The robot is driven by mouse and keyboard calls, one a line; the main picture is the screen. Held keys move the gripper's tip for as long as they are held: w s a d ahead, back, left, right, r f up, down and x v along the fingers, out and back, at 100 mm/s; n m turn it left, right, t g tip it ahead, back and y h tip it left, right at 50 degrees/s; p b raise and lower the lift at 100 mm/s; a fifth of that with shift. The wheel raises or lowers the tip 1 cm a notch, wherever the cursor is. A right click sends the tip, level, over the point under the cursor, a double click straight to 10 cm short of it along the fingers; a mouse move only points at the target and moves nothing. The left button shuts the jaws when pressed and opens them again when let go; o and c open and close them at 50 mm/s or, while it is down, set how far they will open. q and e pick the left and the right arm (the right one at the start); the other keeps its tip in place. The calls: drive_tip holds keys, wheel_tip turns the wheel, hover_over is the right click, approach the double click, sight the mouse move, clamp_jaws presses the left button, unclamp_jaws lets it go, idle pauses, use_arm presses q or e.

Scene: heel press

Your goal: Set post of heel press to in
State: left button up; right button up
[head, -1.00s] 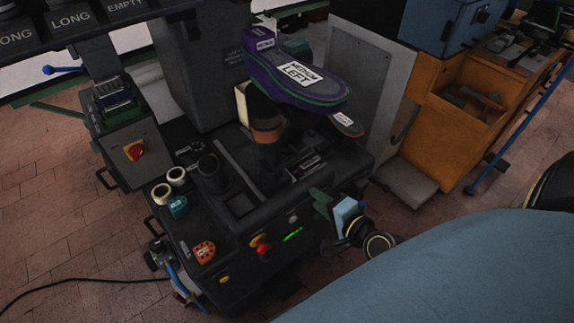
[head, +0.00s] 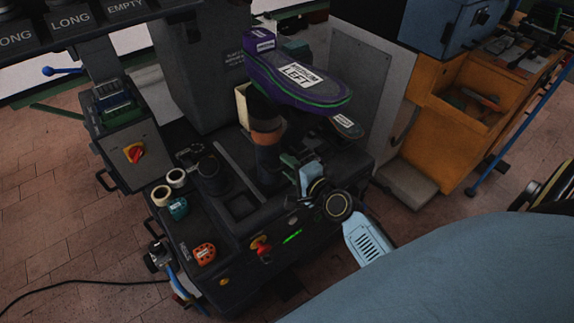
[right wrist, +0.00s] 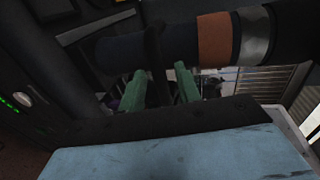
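The heel press (head: 215,215) is a dark machine with an upright dark post (head: 268,165) that has an orange-brown band near its top. A purple and green shoe form (head: 297,82) marked "MEDIUM LEFT" sits above the post. My right gripper (head: 290,161) has green fingers and is just right of the post, at its lower part. In the right wrist view the post (right wrist: 120,50) lies across the picture, with a dark upright piece between the fingers. The green fingers (right wrist: 162,75) are apart, near the post; contact cannot be told. My left gripper is not in view.
A smaller labelled form (head: 346,125) juts out below the shoe form. White rings (head: 168,185) and an orange piece (head: 204,253) lie on the press's left top. A red knob (head: 263,249) is on its front. An orange bench (head: 455,120) stands to the right.

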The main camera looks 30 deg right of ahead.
drive_tip(key=shift+w+f, duration=0.1)
drive_tip(key=shift+w, duration=0.5)
clamp_jaws()
